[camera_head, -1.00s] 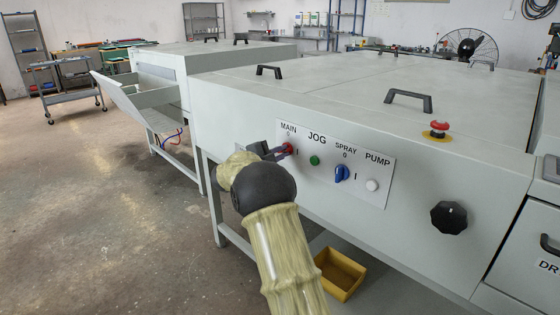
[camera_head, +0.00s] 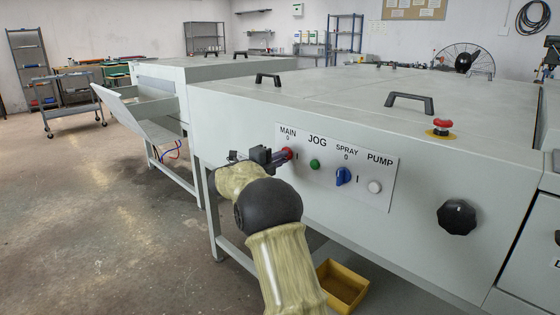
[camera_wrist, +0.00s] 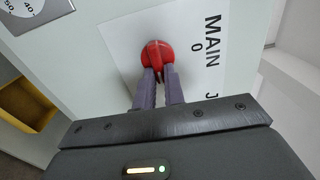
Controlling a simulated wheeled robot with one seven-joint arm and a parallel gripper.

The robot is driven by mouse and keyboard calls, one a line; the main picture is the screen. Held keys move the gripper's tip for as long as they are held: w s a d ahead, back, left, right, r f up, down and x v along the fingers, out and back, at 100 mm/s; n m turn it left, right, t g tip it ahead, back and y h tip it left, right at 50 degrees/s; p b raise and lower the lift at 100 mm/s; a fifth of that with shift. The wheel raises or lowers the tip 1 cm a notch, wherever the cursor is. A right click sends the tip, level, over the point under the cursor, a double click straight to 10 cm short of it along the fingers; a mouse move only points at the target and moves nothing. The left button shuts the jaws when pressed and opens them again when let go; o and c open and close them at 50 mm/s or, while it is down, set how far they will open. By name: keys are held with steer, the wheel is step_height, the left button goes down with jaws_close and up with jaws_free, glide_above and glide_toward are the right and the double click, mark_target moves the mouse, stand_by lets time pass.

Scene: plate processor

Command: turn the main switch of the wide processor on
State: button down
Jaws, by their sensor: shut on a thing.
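The wide processor (camera_head: 240,125) is a long pale grey machine with a white control plate on its front. Its red main switch (camera_head: 286,154) sits at the plate's left end under the label MAIN, with marks 0 and I. In the wrist view the red switch (camera_wrist: 157,56) has a raised grip bar, and the picture is turned. My gripper (camera_head: 277,157) reaches the switch from the left. In the wrist view its two grey fingers (camera_wrist: 160,80) are shut on the switch's grip bar. The fingers partly cover the bar, so its exact setting is hard to read.
Right of the switch are a green JOG button (camera_head: 315,164), a blue SPRAY switch (camera_head: 343,176) and a white PUMP button (camera_head: 375,187). A black knob (camera_head: 456,217) and red emergency button (camera_head: 442,127) are further right. A yellow bin (camera_head: 342,287) lies below.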

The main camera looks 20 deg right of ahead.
steer(key=shift+f, duration=0.15)
steer(key=c, duration=1.5)
jaws_free()
steer(key=p+v, duration=0.2)
steer(key=v, duration=1.5)
steer(key=shift+s+a+p, duration=0.1)
steer(key=shift+a+p, duration=0.1)
steer(key=shift+p, duration=0.1)
